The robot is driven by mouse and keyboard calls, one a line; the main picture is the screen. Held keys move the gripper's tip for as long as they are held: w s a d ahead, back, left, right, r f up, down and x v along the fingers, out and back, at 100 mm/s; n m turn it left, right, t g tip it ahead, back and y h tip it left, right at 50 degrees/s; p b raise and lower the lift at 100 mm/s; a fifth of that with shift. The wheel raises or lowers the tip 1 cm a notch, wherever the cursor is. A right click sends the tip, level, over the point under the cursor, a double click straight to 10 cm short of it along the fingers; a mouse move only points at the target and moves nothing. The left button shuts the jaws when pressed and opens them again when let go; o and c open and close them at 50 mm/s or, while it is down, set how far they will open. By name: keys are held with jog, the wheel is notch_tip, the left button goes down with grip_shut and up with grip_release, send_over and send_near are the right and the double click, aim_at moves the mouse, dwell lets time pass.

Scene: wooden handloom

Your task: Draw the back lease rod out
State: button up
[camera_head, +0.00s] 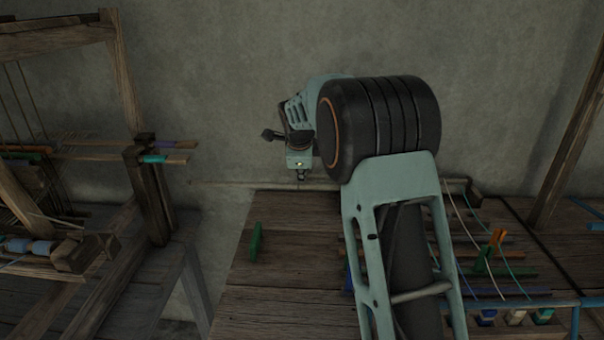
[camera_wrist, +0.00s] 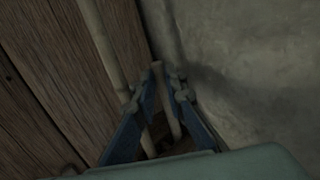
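On the loom at left, the back lease rod (camera_head: 181,145) shows a purple band near its right end. The front lease rod (camera_head: 178,159) has a blue-teal band and lies just nearer. My gripper (camera_head: 300,176) points down by the wall, at the back edge of the wooden table, well right of both rod ends. In the wrist view my gripper's blue fingers (camera_wrist: 163,82) are apart. A pale rod-like piece (camera_wrist: 164,100) appears in the gap between them; contact with it is not clear. The lease rods cannot be made out in the wrist view.
A long thin pale stick (camera_head: 235,184) runs along the back of the table (camera_head: 285,300); it also shows in the wrist view (camera_wrist: 98,35). A green piece (camera_head: 256,242) stands on the table. A dark loom post (camera_head: 148,195) stands beside the lease rods. The wall is close behind.

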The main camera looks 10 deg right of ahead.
grip_shut()
jog(key=shift+a, duration=0.1)
jog(key=w+a+p, duration=0.1)
jog(key=a, duration=0.6)
jog(key=w+a+p, duration=0.1)
jog(key=a, duration=0.6)
jog(key=w+a+p, duration=0.2)
jog(key=a, duration=0.5)
jog(key=shift+r, duration=0.1)
jog(key=shift+o, duration=0.3)
grip_release()
jog(key=o, duration=0.3)
jog(key=shift+d+f, duration=0.15)
jog(key=shift+f, duration=0.05)
jog(key=v, duration=1.2)
jog(key=shift+r, duration=0.2)
